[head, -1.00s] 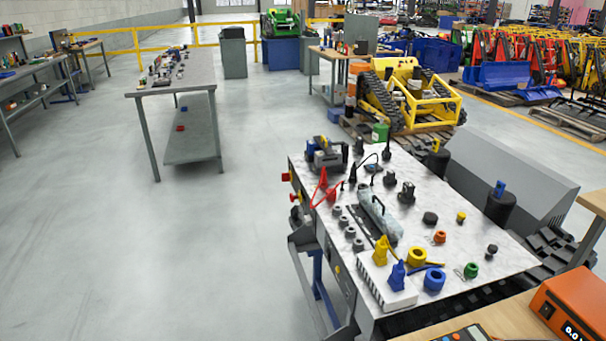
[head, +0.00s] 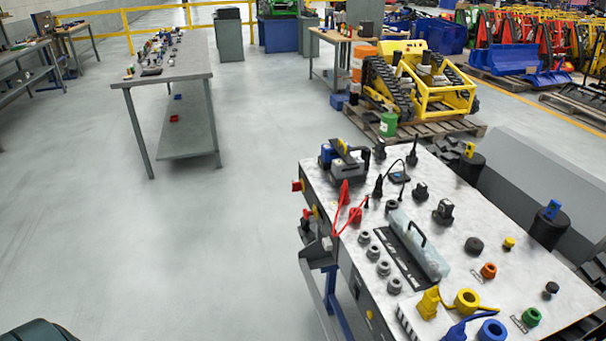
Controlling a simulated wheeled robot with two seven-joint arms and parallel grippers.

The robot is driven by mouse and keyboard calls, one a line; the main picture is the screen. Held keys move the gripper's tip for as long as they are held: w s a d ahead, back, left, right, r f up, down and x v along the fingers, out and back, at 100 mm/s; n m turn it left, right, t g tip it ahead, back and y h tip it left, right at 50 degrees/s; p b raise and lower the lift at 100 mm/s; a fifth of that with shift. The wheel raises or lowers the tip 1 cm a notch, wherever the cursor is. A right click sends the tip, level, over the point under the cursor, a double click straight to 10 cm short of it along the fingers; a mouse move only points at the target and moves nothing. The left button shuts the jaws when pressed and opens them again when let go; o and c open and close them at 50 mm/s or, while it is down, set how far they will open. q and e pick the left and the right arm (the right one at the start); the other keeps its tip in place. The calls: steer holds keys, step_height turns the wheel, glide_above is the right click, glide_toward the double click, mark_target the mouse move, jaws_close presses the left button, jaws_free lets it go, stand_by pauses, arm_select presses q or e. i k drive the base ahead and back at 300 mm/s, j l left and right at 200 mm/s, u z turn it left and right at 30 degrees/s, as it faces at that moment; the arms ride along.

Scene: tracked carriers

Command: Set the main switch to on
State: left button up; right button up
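The main switch cannot be singled out for certain. Neither of my grippers shows in the head view. A dark rounded shape at the bottom left corner may be part of my arm.
The bench top holds grey, yellow, orange, green and blue ring pieces, a clear case with a black handle (head: 420,245) and red leads. A long grey table (head: 165,75) stands at the back left. A yellow tracked machine (head: 420,85) stands behind. The floor between is clear.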

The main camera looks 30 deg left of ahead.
mark_target(297, 187)
steer(key=i+j, duration=0.2)
steer(key=j, duration=0.15)
steer(key=i+j, duration=0.2)
steer(key=j, duration=0.15)
steer(key=i+j+z, duration=0.1)
steer(key=j, duration=0.25)
steer(key=i+j, duration=0.4)
steer(key=j, duration=0.3)
steer(key=i+j, duration=0.2)
steer(key=j, duration=0.2)
steer(key=i+j+z, duration=0.1)
steer(key=j, duration=0.25)
steer(key=i, duration=0.05)
